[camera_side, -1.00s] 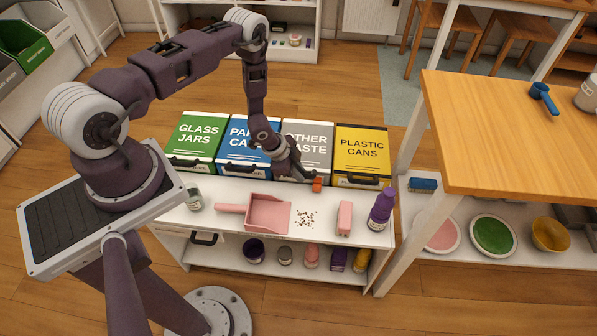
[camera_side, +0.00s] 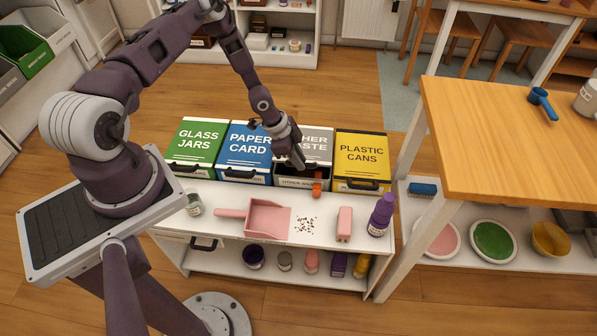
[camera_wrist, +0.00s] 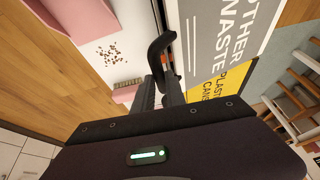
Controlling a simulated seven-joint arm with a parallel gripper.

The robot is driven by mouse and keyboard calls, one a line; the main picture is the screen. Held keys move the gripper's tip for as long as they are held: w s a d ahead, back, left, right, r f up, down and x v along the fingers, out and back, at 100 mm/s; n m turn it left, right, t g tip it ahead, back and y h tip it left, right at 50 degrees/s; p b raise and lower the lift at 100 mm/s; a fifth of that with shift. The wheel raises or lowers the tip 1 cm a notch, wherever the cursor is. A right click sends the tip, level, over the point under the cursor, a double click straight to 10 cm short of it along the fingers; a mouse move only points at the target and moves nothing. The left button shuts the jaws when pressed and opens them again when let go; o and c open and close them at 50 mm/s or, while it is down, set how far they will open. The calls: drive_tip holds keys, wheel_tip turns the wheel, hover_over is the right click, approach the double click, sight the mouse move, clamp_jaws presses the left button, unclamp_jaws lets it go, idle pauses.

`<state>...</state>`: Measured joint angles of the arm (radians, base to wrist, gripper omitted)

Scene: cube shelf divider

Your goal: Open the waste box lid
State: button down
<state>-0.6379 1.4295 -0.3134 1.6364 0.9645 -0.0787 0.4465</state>
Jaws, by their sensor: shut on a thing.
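The waste box has a grey lid (camera_side: 318,137) lettered "OTHER WASTE", between the blue and yellow boxes. The lid's front edge is raised, and a dark gap and the labelled box front (camera_side: 291,182) show below it. My gripper (camera_side: 299,163) is at the lid's front edge and hides part of the lettering. In the wrist view my gripper (camera_wrist: 161,88) is shut on the black lid handle (camera_wrist: 160,50), beside the grey lid (camera_wrist: 225,30). A small orange piece (camera_side: 317,189) is at the box front.
Blue (camera_side: 247,150) and yellow (camera_side: 361,155) boxes flank the waste box; a green box (camera_side: 197,145) stands further left.

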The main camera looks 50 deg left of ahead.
drive_tip(key=w+a+r, duration=1.6)
drive_tip(key=shift+a+r, duration=0.15)
drive_tip(key=shift+a, duration=0.05)
drive_tip(key=c, duration=1.5)
unclamp_jaws()
drive_tip(key=shift+o, duration=0.7)
drive_tip(key=shift+r, duration=0.1)
